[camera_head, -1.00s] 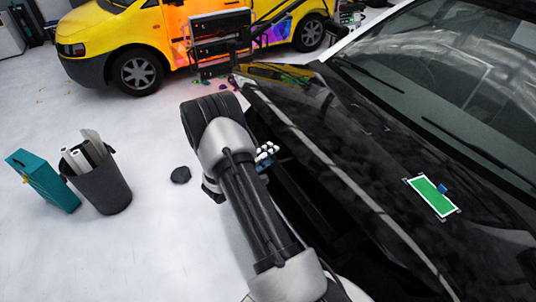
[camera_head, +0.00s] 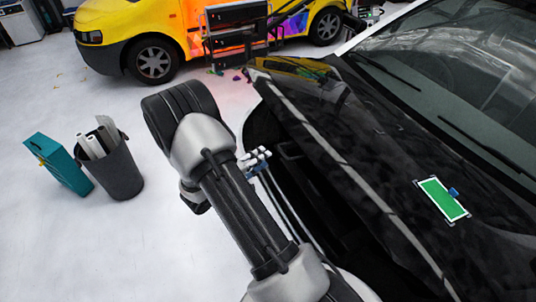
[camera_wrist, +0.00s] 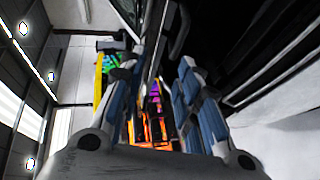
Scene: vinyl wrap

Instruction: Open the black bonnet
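The black bonnet (camera_head: 375,165) slants across the right of the head view, with a green tag (camera_head: 443,199) on it. It stands partly raised, with a dark gap under its pale front edge. My gripper (camera_head: 254,162) is small and partly hidden behind my arm in the head view, beside this gap at the car's front. In the wrist view my gripper (camera_wrist: 156,85) shows two blue-padded fingers spread apart, with nothing held between them. A dark panel edge lies above and to the right of the fingers there. I cannot tell whether a finger touches the bonnet.
A dark bin with white rolls (camera_head: 115,170) and a teal box (camera_head: 58,163) stand on the pale floor at left. A yellow van (camera_head: 130,38) is at the back, with a dark cart (camera_head: 235,35) before it.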

